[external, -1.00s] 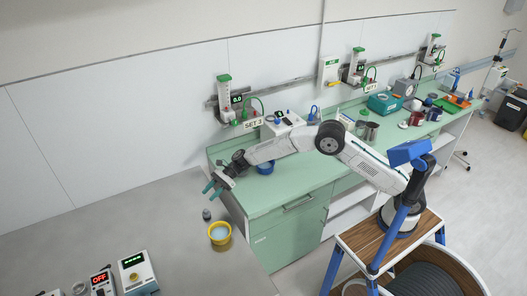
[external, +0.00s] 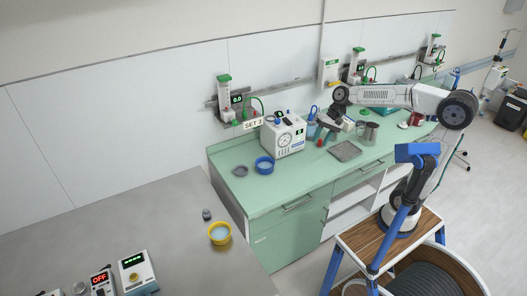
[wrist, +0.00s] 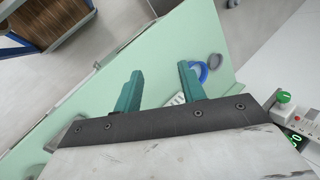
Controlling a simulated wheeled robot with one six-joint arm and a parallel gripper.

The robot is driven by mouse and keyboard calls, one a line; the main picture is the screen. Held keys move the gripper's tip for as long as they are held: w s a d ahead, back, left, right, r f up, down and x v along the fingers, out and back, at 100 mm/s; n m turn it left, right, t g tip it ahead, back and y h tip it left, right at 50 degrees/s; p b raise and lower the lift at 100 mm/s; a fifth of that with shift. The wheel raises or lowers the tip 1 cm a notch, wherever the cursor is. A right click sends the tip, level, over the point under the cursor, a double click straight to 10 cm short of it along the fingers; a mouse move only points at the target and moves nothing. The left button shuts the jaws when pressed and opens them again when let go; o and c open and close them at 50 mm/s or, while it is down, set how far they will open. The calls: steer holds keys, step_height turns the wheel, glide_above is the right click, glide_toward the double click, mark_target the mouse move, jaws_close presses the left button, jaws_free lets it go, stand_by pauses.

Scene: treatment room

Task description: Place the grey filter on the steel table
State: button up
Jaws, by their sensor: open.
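On the green counter are a blue bowl (external: 264,166), a flat grey disc (external: 240,171), a white machine with a dial (external: 284,134) and a grey tray (external: 345,151). Metal cups (external: 368,134) stand farther right. The steel table's middle is clear.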

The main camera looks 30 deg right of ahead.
steer(key=s+d+f+n+h, duration=0.2)
steer(key=s+d, duration=0.7)
steer(key=d, duration=0.1)
steer(key=s+d+f+n+t+h, duration=0.1)
steer(key=s+d+f+h, duration=0.2)
steer(key=s+d, duration=0.7)
steer(key=shift+f+n+h, duration=0.3)
steer(key=shift+f+n, duration=0.05)
steer(key=shift+n, duration=0.05)
